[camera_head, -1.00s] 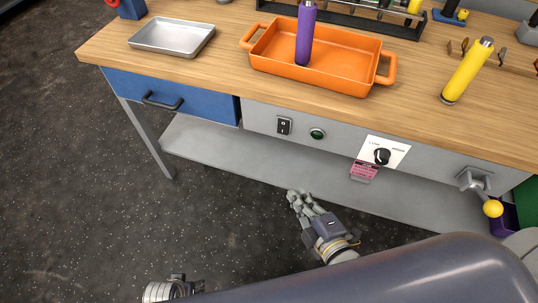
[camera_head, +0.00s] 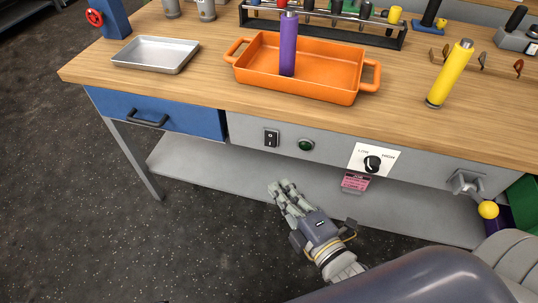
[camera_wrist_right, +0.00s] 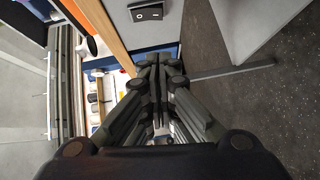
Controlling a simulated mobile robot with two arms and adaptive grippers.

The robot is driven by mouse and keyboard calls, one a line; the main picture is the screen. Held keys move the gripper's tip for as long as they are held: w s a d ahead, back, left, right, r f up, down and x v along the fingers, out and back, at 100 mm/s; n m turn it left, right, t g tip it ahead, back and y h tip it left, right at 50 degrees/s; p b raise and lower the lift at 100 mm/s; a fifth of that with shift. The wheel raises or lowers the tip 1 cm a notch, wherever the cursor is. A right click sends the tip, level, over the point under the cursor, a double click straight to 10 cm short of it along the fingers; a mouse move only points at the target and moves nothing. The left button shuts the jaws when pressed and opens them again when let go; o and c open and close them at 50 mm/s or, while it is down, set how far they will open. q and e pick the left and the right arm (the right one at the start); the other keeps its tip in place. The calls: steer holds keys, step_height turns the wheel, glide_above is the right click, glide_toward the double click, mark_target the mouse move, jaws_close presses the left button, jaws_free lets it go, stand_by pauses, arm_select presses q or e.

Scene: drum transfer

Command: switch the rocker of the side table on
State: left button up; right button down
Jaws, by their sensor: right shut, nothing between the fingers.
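The black rocker (camera_head: 271,138) sits in the grey front panel of the side table (camera_head: 330,135), just right of the blue drawer. It also shows at the top of the right wrist view (camera_wrist_right: 147,12), ahead of the fingers and apart from them. Its pressed side is too small to tell. My right gripper (camera_head: 280,188) is shut and empty, below and slightly right of the rocker in the head view, in front of the lower shelf. In the wrist view its fingers (camera_wrist_right: 158,65) are together. My left gripper is not in view.
A green round button (camera_head: 306,146) is right of the rocker, then a black dial (camera_head: 372,164) and a lever with a yellow knob (camera_head: 488,209). The drawer handle (camera_head: 148,120) juts out at left. An orange tray (camera_head: 300,85) holds a purple bottle (camera_head: 288,45).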

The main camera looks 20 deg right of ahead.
mark_target(270, 139)
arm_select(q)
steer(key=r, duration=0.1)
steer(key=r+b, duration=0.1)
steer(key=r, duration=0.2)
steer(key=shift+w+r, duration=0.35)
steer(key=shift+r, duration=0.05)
arm_select(e)
steer(key=d+x, duration=0.2)
steer(key=x, duration=0.9)
steer(key=shift+w+d, duration=0.35)
steer(key=shift+w, duration=0.05)
steer(key=shift+f, duration=0.1)
steer(key=shift+f, duration=0.1)
